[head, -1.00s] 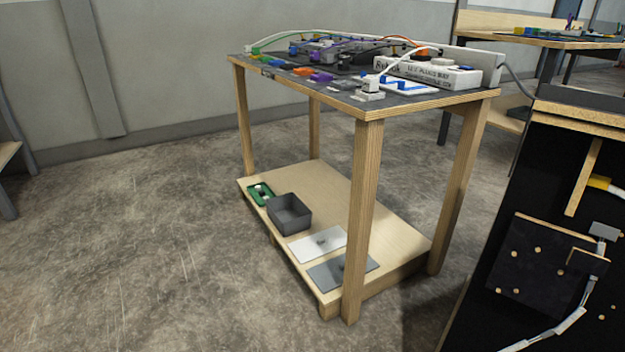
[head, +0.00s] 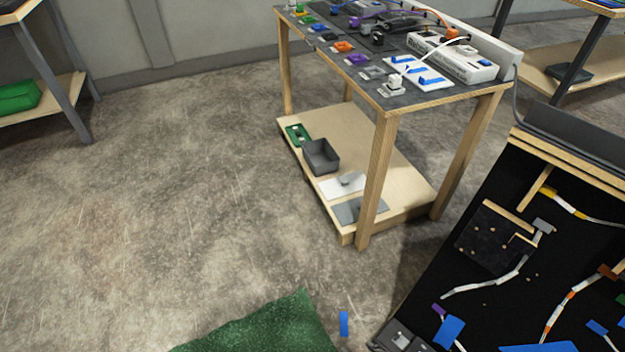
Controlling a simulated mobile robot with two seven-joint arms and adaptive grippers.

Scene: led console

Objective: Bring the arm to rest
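Neither of my arms nor grippers shows in the head view. A wooden table (head: 450,98) with a dark top stands at the upper middle, carrying a white labelled console box (head: 452,58), cables and several small coloured blocks. A white plug-like piece (head: 395,84) sits near its front corner with a white cable. On its lower shelf (head: 395,180) are a grey open bin (head: 320,157), a green piece (head: 297,135), a white plate (head: 343,185) and a grey plate (head: 358,210).
A black panel (head: 440,275) with cables and a dark square board (head: 490,238) leans at the right. A green cloth-like thing (head: 265,330) and a small blue piece (head: 344,323) lie at the bottom. A shelf with a green bag (head: 18,97) stands left. Open floor (head: 150,210) fills the left.

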